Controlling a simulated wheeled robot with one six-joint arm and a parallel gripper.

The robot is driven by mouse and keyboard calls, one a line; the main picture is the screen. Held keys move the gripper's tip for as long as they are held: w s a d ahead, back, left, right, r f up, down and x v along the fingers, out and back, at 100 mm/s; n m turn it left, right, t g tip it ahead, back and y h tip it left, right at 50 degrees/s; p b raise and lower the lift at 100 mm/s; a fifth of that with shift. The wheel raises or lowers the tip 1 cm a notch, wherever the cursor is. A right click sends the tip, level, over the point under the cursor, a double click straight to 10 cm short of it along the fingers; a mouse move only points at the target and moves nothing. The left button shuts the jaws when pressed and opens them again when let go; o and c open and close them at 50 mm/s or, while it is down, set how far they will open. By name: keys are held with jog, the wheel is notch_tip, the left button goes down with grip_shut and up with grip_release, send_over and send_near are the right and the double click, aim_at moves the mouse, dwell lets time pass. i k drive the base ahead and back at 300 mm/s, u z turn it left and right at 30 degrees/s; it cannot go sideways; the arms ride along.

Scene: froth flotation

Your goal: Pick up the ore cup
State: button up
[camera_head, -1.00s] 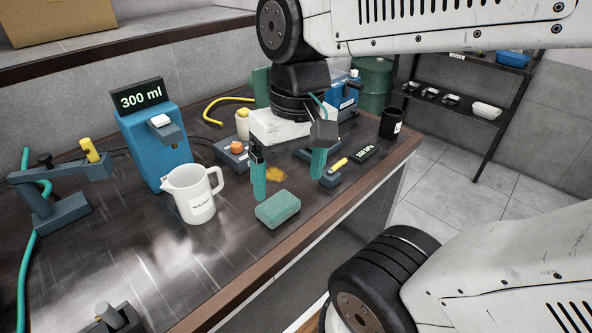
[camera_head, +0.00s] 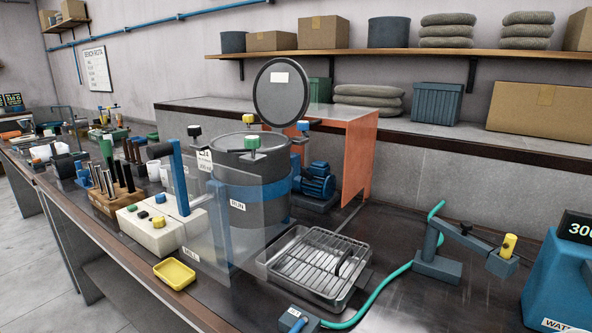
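I cannot pick out an ore cup for certain in this view. White cup-like vessels (camera_head: 154,170) stand far along the bench on the left, partly hidden behind other gear and too small to read. A small yellow dish (camera_head: 174,273) lies near the bench's front edge. A grey drum (camera_head: 262,195) labelled RUN stands mid-bench, with a round dark disc (camera_head: 281,95) upright above its back. My gripper is out of view.
A clear shield (camera_head: 205,240) stands before the drum. A metal tray with a rack (camera_head: 276,257), a teal hose (camera_head: 385,287), a hose arm (camera_head: 437,262) and a blue dispenser (camera_head: 555,280) stand to the right. A wooden block (camera_head: 120,200) holds dark rods.

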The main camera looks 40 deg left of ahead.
aim_at(153, 166)
jog(key=k, duration=0.95)
jog(key=z, duration=1.05)
jog(key=i, duration=0.9)
jog(key=u, duration=3.25)
jog(key=i, duration=0.5)
jog(key=z, duration=0.05)
